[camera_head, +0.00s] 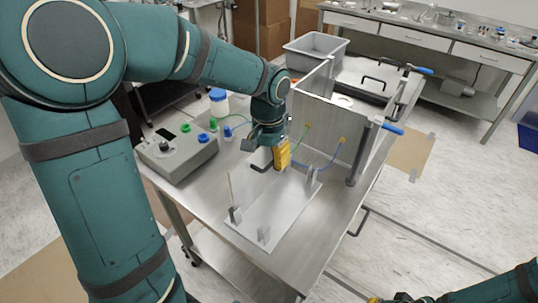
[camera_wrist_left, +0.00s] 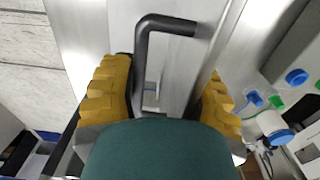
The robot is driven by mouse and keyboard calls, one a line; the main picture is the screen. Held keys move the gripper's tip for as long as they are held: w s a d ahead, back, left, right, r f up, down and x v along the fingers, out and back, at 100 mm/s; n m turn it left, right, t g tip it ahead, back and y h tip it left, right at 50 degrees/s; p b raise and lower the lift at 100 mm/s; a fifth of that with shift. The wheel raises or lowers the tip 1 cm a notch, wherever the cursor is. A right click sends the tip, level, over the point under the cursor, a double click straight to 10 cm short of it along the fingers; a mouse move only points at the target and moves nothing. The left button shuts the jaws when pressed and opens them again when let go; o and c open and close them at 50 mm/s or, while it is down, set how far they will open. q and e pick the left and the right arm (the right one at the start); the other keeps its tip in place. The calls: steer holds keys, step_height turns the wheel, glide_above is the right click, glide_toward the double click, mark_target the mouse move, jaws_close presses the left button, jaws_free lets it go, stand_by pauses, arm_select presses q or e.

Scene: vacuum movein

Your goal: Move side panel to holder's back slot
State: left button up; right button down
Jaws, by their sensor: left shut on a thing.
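The side panel (camera_head: 241,184) is a thin, grey, see-through-looking plate with a black handle (camera_head: 262,167). It stands roughly upright along the left side of the holder (camera_head: 272,213), a pale base plate with small upright slotted posts. My left gripper (camera_head: 282,154) has yellow fingers and is shut on the side panel by its handle. The left wrist view shows the black handle (camera_wrist_left: 150,60) between the two yellow fingers (camera_wrist_left: 160,100). Whether the panel's lower edge sits in a slot cannot be told. My right gripper (camera_head: 383,299) only just shows at the bottom edge.
A grey chamber wall (camera_head: 330,128) with green and blue hoses stands just behind the holder. Blue-handled clamps (camera_head: 392,128) are to its right. A control box (camera_head: 177,152) and bottles (camera_head: 218,102) stand at the left. The table's front right is bare.

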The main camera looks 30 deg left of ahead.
arm_select(q)
steer(key=shift+f, duration=0.35)
stand_by(0.6)
steer(key=o, duration=1.7)
steer(key=shift+c, duration=0.2)
steer(key=shift+r+p, duration=2)
steer(key=shift+r, duration=0.6)
step_height(320, 180, up, 11)
steer(key=p, duration=0.9)
steer(key=shift+f, duration=0.1)
